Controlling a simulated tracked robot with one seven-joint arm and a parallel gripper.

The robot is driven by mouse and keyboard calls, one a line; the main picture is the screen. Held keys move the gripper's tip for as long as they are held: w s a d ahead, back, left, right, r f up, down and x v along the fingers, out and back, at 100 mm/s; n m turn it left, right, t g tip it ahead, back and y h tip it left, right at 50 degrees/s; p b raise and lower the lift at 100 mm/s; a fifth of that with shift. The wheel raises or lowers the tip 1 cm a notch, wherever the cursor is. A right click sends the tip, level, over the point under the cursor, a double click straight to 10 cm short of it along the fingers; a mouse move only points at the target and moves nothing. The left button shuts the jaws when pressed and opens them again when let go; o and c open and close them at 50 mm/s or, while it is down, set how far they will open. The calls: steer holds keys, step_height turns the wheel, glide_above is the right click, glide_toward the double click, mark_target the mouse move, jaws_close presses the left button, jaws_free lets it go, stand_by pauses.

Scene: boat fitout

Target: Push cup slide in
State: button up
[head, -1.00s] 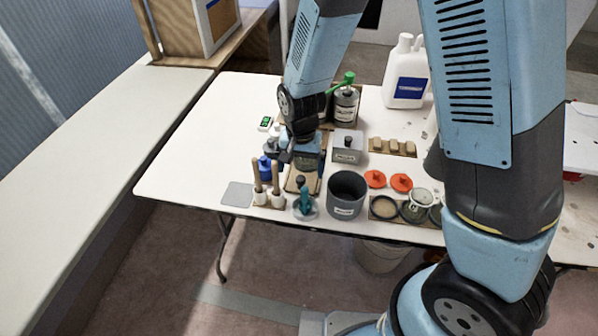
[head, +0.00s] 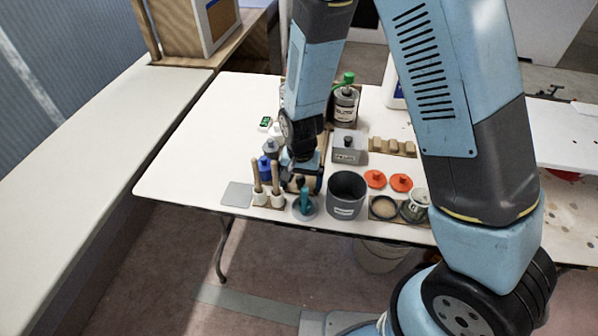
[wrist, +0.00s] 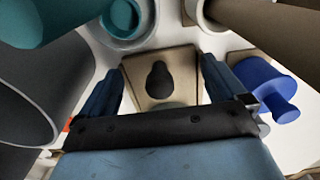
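A tan wooden slide-like piece (wrist: 182,92) with a dark, rounded knob (wrist: 158,76) shows in the wrist view, between my two fingers. My gripper (wrist: 162,68) is open, one finger on each side of the knob, with visible gaps to it. In the head view my gripper (head: 304,178) is low over the table and hides most of this piece. I cannot tell which part is the cup slide by name. A dark grey cup-like container (head: 346,192) stands just right of my gripper in the head view.
A teal-handled item (head: 306,203) stands in front of my gripper. Wooden-handled tools (head: 266,183) and a blue item (head: 265,165) are close on its left. A grey box with a knob (head: 347,146) and a bottle with a green top (head: 345,103) stand behind. The table's left part is clear.

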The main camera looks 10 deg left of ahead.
steer(key=c, duration=0.4)
steer(key=shift+w+d, duration=0.2)
steer(key=shift+w, duration=3)
steer(key=shift+w+d, duration=0.2)
steer(key=shift+w, duration=2.95)
steer(key=o, duration=0.5)
steer(key=shift+r, duration=0.1)
steer(key=shift+r, duration=3.4)
steer(key=shift+d, duration=0.1)
